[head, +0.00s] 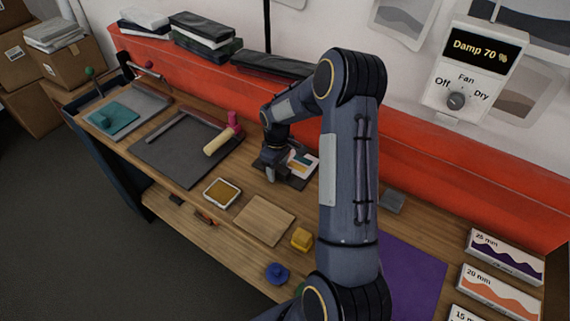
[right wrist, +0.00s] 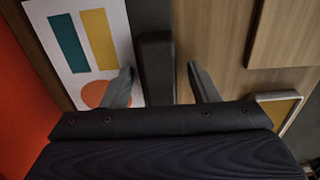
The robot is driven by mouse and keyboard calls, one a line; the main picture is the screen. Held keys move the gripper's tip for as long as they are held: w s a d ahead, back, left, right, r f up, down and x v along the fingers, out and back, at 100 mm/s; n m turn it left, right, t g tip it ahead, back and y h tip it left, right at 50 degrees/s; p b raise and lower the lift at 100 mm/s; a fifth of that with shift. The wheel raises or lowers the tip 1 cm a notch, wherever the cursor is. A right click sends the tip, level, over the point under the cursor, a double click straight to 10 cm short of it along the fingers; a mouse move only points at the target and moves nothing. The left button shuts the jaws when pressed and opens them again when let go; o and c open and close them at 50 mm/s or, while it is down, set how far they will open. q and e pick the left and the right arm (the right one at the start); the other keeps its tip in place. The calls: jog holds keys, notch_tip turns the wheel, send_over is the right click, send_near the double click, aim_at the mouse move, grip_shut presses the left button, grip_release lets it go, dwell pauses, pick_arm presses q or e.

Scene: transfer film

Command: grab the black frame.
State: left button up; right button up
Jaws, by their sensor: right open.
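My right gripper (head: 270,172) is over the workbench, pointing down at a dark flat piece (head: 296,182) with a white printed sheet (head: 303,163) on it. In the right wrist view the right gripper (right wrist: 160,72) is open. A black bar (right wrist: 155,55), which looks like part of the black frame, lies between its two fingers, with a gap visible on the right side. The white sheet (right wrist: 75,45), with teal, yellow and orange shapes, lies left of the bar. The rest of the frame is hidden or cannot be told apart. My left gripper is not in view.
A wooden board (head: 264,220), a tray with an ochre pad (head: 222,192), a yellow block (head: 301,239) and a blue knob (head: 277,273) lie in front. A roller (head: 222,140) rests on a dark mat (head: 170,158) at left. A red back panel (head: 430,155) runs behind.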

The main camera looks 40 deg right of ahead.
jog(key=shift+c, duration=0.4)
jog(key=c, duration=1)
jog(key=shift+c, duration=0.2)
jog(key=shift+r, duration=0.15)
